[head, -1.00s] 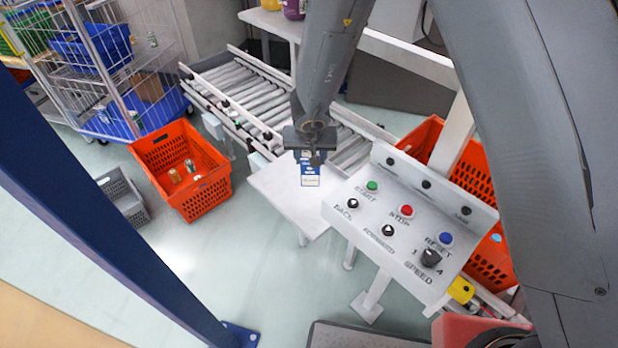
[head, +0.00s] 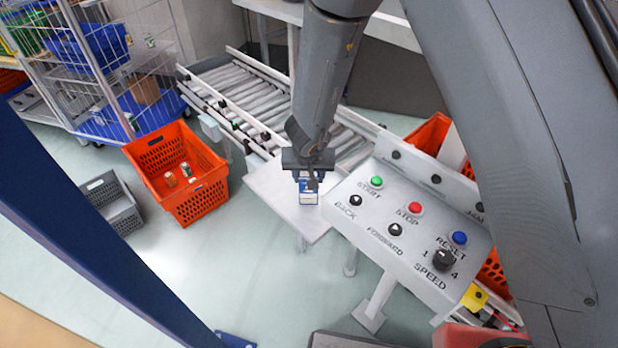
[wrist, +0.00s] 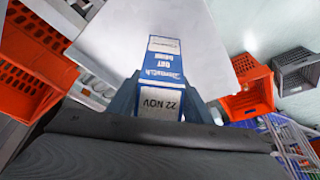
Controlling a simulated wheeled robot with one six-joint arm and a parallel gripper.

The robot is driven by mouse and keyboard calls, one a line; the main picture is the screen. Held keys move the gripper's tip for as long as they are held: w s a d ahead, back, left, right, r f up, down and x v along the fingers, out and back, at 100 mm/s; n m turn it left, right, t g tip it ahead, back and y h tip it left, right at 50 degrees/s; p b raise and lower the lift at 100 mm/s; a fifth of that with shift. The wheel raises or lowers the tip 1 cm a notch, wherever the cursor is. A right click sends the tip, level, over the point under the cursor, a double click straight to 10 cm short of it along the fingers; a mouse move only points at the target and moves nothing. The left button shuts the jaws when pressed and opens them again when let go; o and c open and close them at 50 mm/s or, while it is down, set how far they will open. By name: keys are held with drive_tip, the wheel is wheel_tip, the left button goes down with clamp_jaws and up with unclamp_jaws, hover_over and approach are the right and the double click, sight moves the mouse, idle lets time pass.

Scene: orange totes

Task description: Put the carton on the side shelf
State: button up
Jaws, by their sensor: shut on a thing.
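The carton is a small blue and white box with printed text, including "22 NOV", in the wrist view (wrist: 163,75). In the head view the carton (head: 307,190) hangs below my gripper (head: 308,178). My gripper is shut on the carton, with a blue-grey finger on each side of it in the wrist view. The side shelf (head: 268,190) is a white flat surface beside the roller conveyor, and the carton is over its right part. I cannot tell whether the carton touches the shelf.
A control panel (head: 405,225) with coloured buttons stands just right of the shelf. The roller conveyor (head: 250,95) runs behind it. An orange tote (head: 180,175) with small items and a grey crate (head: 112,203) stand on the floor at left. The shelf's left part is bare.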

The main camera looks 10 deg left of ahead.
drive_tip(key=o, duration=1.5)
drive_tip(key=shift+f, duration=0.1)
drive_tip(key=p+v, duration=0.5)
drive_tip(key=v, duration=0.7)
drive_tip(key=shift+r+p, duration=0.2)
drive_tip(key=shift+p, duration=0.1)
drive_tip(key=shift+s, duration=0.1)
